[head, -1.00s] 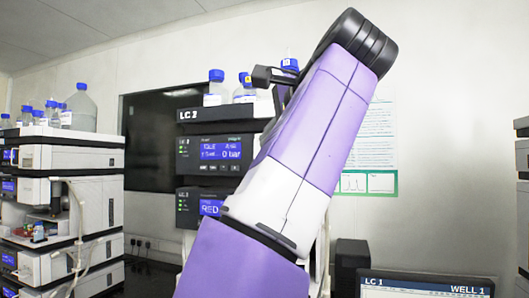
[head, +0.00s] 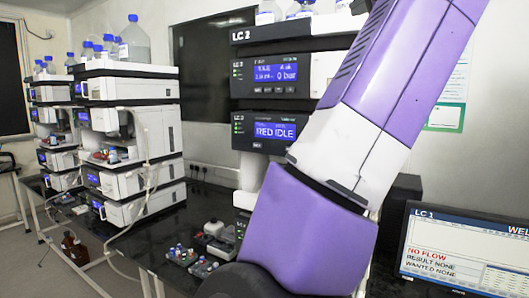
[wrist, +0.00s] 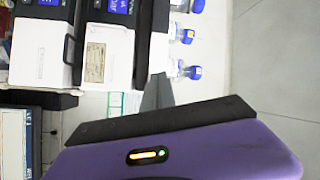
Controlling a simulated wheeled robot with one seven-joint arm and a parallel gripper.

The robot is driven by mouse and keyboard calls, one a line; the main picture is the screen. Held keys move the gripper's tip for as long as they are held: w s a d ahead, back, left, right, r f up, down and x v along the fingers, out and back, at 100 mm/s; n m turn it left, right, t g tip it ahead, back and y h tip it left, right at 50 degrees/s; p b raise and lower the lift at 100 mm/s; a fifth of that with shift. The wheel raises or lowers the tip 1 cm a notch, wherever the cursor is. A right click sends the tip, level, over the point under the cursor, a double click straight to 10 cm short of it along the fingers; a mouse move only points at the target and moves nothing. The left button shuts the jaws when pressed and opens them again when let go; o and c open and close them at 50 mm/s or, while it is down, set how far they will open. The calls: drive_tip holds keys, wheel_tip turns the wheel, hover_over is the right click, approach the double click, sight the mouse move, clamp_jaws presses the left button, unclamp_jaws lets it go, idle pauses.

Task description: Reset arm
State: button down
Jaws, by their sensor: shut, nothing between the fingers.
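My arm, purple and white, rises across the head view and runs out of the top edge, so its end is hidden there. In the wrist view my gripper (wrist: 157,90) shows as grey fingers close together, with nothing between them. They stick out past the black edge of my purple hand. The fingers are raised in front of the instrument stack, whose front shows sideways in that view, and they appear to touch nothing.
The LC 2 stack (head: 268,77) stands behind my arm, with bottles (head: 268,12) on top. Other stacks (head: 125,88) stand at left. A monitor (head: 466,245) is at right. Small vials (head: 180,252) sit on the dark bench (head: 150,240).

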drive_tip(key=s+f+n+t, duration=0.1)
drive_tip(key=s+f+n, duration=0.3)
drive_tip(key=f, duration=0.9)
drive_tip(key=s+f+n+t+y, duration=0.1)
drive_tip(key=s+f+n+t, duration=0.3)
drive_tip(key=f, duration=0.9)
drive_tip(key=s+f+n+g, duration=0.15)
drive_tip(key=f+n, duration=0.45)
drive_tip(key=f, duration=0.7)
drive_tip(key=s+d+f+g, duration=0.1)
drive_tip(key=s+f+g, duration=0.1)
drive_tip(key=s+f, duration=0.7)
drive_tip(key=s+d+f+g, duration=0.1)
drive_tip(key=s+f+g, duration=0.2)
drive_tip(key=s+f, duration=0.7)
drive_tip(key=s+d+f+g, duration=0.1)
drive_tip(key=s+f+g, duration=0.2)
drive_tip(key=s+f, duration=0.6)
drive_tip(key=s, duration=1.2)
drive_tip(key=shift+s+f, duration=0.15)
drive_tip(key=shift+f, duration=0.15)
